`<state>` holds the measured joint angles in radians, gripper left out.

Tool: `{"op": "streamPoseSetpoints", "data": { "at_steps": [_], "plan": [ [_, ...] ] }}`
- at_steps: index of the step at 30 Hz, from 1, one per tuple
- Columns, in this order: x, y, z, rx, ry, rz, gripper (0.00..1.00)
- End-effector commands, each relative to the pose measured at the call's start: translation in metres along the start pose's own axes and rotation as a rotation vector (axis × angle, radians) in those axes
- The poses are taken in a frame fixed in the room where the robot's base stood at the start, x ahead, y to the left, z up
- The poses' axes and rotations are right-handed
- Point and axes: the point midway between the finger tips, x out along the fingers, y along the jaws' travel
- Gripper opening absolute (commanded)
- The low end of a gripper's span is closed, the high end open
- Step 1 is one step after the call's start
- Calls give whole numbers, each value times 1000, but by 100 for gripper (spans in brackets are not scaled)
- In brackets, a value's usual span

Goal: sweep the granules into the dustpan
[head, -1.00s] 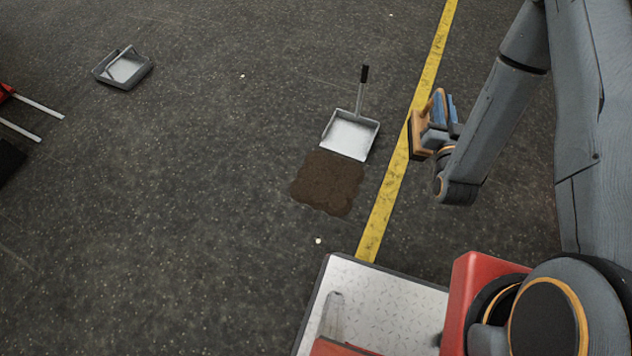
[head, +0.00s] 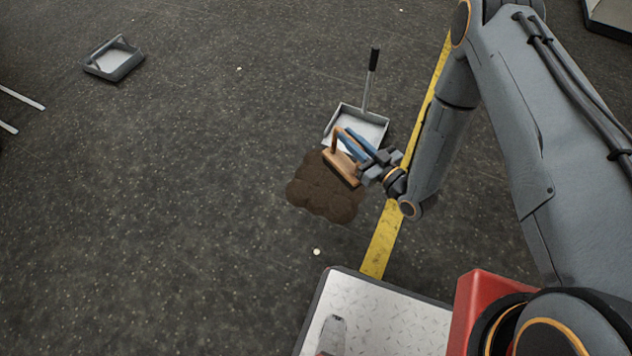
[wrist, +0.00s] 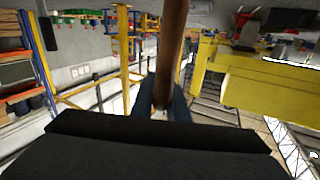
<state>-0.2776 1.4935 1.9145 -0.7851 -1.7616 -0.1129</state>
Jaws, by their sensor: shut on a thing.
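The brown granules (head: 318,195) lie in a flat patch on the dark floor, in front of the dustpan. The dustpan (head: 370,122) is a light metal pan with an upright dark-gripped handle, its mouth toward the patch. My gripper (head: 362,158) is shut on the wooden handle of a hand brush (head: 343,169). The brush is over the patch's upper right edge, close to the pan's mouth. Whether its bristles touch the floor, I cannot tell. In the wrist view the handle (wrist: 172,50) runs between the fingers, and a dark brush body fills the bottom.
A second grey pan (head: 114,59) lies at the upper left. A yellow floor line (head: 385,238) runs beside the dustpan. A metal-topped platform (head: 385,318) is at the bottom. A small pale bit (head: 317,252) lies below the patch. The floor left of the patch is clear.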

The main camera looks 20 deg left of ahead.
Motion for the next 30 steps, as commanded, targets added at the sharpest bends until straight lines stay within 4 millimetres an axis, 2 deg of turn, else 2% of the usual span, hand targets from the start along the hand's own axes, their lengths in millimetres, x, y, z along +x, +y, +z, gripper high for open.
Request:
{"op": "streamPoseSetpoints", "data": {
  "at_steps": [1,6,9,15,21,30],
  "plan": [
    [6,-7,20,-4,-2,-40,0],
    [19,-38,65,-20,-10,-183,0],
    [23,-56,90,-28,-15,-262,0],
    [26,-83,127,-43,-20,-386,0],
    [27,-96,142,-49,-21,-444,0],
    [26,-96,158,-49,-22,-451,0]
  ]
}}
